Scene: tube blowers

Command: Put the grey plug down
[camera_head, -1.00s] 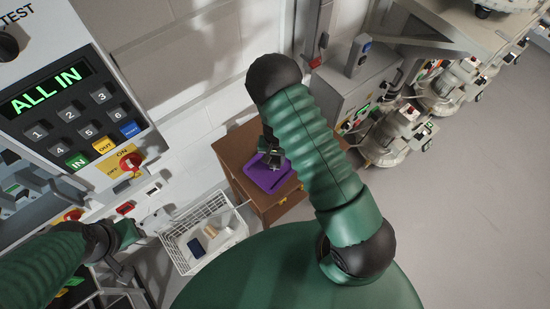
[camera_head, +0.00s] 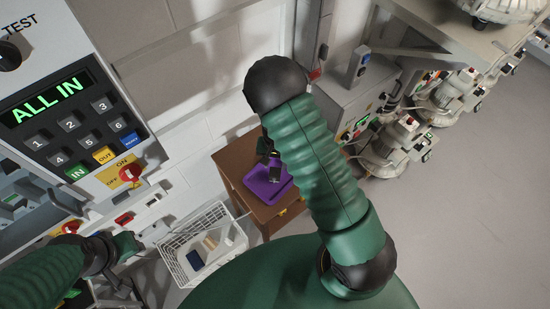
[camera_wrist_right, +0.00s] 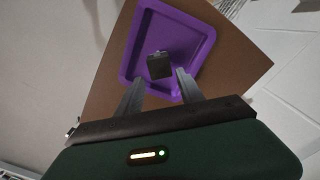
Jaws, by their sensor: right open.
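The grey plug (camera_wrist_right: 159,65), a small dark block with a short stub on top, is over the purple tray (camera_wrist_right: 204,52) in the right wrist view. It seems to rest on the tray's floor. My right gripper (camera_wrist_right: 160,77) is open, its two fingers spread on either side of the plug's near end with visible gaps. In the head view the purple tray (camera_head: 262,192) lies on a brown cabinet, and my right arm partly hides it. My left gripper (camera_head: 128,243) is at the lower left, by the machine; its jaws are too small to read.
The brown wooden cabinet (camera_head: 236,157) stands against the white wall. A white wire basket (camera_head: 190,273) with small items is to its left. A keypad panel (camera_head: 85,125) reading "ALL IN" fills the upper left. Grey machines stand at the right, with open floor below them.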

